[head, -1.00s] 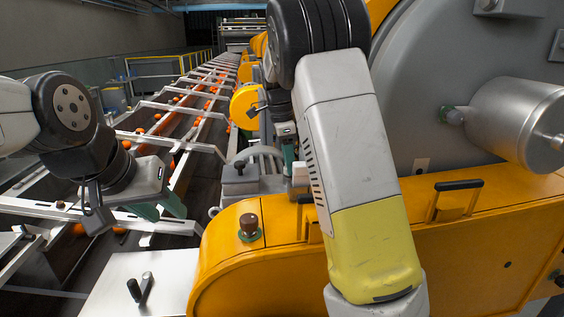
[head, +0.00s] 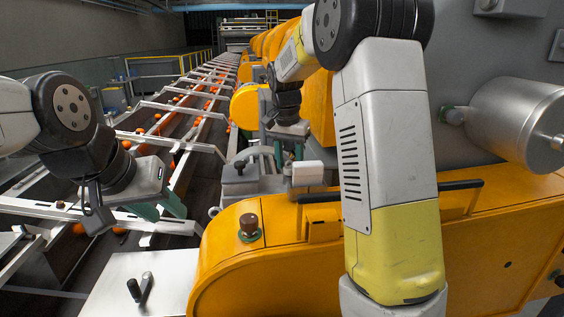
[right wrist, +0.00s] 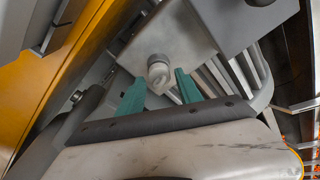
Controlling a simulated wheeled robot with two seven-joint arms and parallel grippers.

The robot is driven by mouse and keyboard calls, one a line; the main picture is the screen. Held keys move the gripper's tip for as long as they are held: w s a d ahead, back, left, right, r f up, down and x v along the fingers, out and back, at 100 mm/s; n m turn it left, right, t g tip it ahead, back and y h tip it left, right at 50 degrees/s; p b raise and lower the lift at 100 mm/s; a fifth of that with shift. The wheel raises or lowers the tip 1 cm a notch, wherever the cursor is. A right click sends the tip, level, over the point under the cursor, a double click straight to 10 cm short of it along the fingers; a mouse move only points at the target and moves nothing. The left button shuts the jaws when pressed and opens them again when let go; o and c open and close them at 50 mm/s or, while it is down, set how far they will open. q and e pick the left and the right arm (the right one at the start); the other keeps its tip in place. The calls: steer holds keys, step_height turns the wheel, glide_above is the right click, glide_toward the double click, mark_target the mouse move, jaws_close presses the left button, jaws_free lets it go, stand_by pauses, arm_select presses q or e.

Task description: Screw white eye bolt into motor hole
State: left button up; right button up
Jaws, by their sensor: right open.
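A pale, rounded bolt head (right wrist: 159,75), which looks like the white eye bolt, stands on a grey box-like housing (right wrist: 170,28) in the right wrist view. My right gripper (right wrist: 163,82) is open, with its green fingers on either side of the bolt head and no clear contact. The bolt's lower part and any hole under it are hidden. In the head view, my right gripper (head: 289,152) is above the grey motor (head: 262,180), beyond the orange cover. My left gripper (head: 158,208) is open and empty over the conveyor's white frame at the left.
The orange cover (head: 270,268) with a brown knob (head: 249,225) and black handles fills the foreground. A white block (head: 307,173) is close beside my right gripper. A metal cylinder (head: 515,125) sticks out at right. The conveyor (head: 190,105) carries oranges.

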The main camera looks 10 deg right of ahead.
steer(key=c, duration=0.7)
steer(key=m, duration=0.5)
steer(key=shift+f+g+h, duration=0.1)
steer(key=shift+g+h, duration=0.2)
steer(key=shift+h, duration=0.1)
steer(key=shift+c, duration=0.2)
steer(key=m+g, duration=0.1)
steer(key=m, duration=0.6)
steer(key=o, duration=0.7)
steer(key=shift+o, duration=0.2)
